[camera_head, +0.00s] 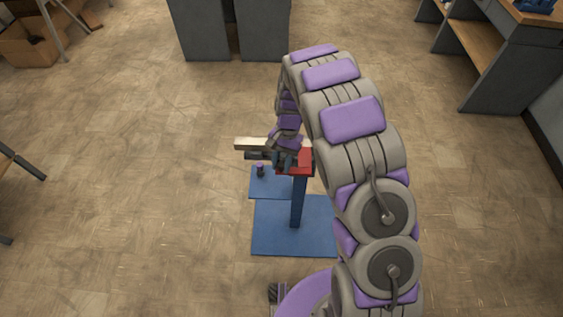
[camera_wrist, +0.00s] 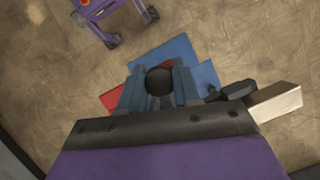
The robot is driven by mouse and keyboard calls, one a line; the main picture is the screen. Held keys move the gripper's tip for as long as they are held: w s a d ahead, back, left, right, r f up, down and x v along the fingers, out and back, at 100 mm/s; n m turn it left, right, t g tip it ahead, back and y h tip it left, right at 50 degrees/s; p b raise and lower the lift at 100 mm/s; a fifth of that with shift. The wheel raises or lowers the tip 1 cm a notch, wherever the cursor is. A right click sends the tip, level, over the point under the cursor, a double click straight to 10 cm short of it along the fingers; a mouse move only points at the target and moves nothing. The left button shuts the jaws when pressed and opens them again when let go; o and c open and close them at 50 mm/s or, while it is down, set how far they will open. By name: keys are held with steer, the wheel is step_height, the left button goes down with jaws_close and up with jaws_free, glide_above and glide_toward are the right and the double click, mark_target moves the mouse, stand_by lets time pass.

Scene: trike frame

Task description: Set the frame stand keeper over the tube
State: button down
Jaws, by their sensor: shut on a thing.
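The frame stand is a blue post (camera_head: 298,203) with a red top (camera_head: 301,168); the red also shows in the wrist view (camera_wrist: 111,99). A pale, bar-like piece (camera_head: 252,143), seemingly the tube, sticks out left at the stand's top; it also shows in the wrist view (camera_wrist: 277,102). A dark piece (camera_wrist: 237,89) sits beside its end. My gripper (camera_head: 283,162) is at the red top. In the wrist view its fingers (camera_wrist: 159,88) are shut on a dark round knob (camera_wrist: 159,80), seemingly the keeper's. The arm hides much of the keeper, and I cannot tell whether it covers the tube.
Blue plates (camera_head: 278,240) lie under the post. Grey cabinets (camera_head: 236,30) stand behind, a bench (camera_head: 505,60) at the back right, and a cardboard box (camera_head: 28,45) at the back left. The floor around is clear.

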steer(key=shift+w+d+r+p, duration=0.1)
steer(key=shift+w+p, duration=1.65)
steer(key=shift+w, duration=1.15)
steer(key=c, duration=0.8)
jaws_free()
steer(key=shift+w, duration=0.1)
steer(key=p+v, duration=0.3)
steer(key=v, duration=1.4)
steer(key=shift+r, duration=0.1)
